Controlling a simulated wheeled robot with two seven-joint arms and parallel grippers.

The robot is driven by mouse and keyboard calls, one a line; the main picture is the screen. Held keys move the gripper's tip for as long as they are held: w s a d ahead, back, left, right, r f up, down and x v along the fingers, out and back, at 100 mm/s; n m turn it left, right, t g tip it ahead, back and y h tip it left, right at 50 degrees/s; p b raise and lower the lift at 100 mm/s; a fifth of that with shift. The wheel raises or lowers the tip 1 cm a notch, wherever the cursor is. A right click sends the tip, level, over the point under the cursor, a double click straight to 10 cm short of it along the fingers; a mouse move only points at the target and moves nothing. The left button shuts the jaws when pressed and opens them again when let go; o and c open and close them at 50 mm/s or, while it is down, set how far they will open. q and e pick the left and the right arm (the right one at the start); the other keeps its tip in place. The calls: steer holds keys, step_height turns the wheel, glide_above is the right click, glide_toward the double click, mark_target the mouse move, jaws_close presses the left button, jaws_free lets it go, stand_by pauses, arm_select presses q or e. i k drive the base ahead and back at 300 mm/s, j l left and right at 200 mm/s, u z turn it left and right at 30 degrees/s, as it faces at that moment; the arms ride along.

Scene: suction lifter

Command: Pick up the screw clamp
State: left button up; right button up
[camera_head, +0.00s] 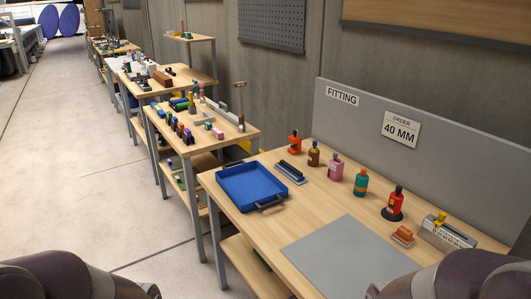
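I cannot pick out the screw clamp with certainty. A small orange and dark object (294,143) stands at the back of the near workbench (300,222), too small to tell what it is. A tall thin upright piece with a short crossbar (240,103) stands on the bench behind. A red and black suction-lifter-like object (393,205) stands toward the right of the near bench. Parts of my two arms show in the bottom corners. Neither gripper's fingers are in view.
The near bench holds a blue tray (231,183), a brown bottle (313,155), a pink bottle (336,169), a teal bottle (361,183) and a grey box (448,238). A grey mat (345,256) lies bare at the front. A grey panel (425,160) rises behind. The floor at left is clear.

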mark_target(295, 148)
steer(key=i+j+z, duration=0.4)
steer(key=j, duration=0.15)
steer(key=i+j+z, duration=0.1)
steer(key=z, duration=0.35)
steer(key=i+j+z, duration=0.1)
steer(key=z, duration=0.3)
steer(key=i+j+z, duration=0.1)
steer(key=j+z, duration=0.15)
steer(key=z, duration=0.2)
steer(key=i+j+z, duration=0.15)
steer(key=j+z, duration=0.2)
steer(key=j, duration=1)
steer(key=j+z, duration=0.3)
steer(key=j, duration=1.65)
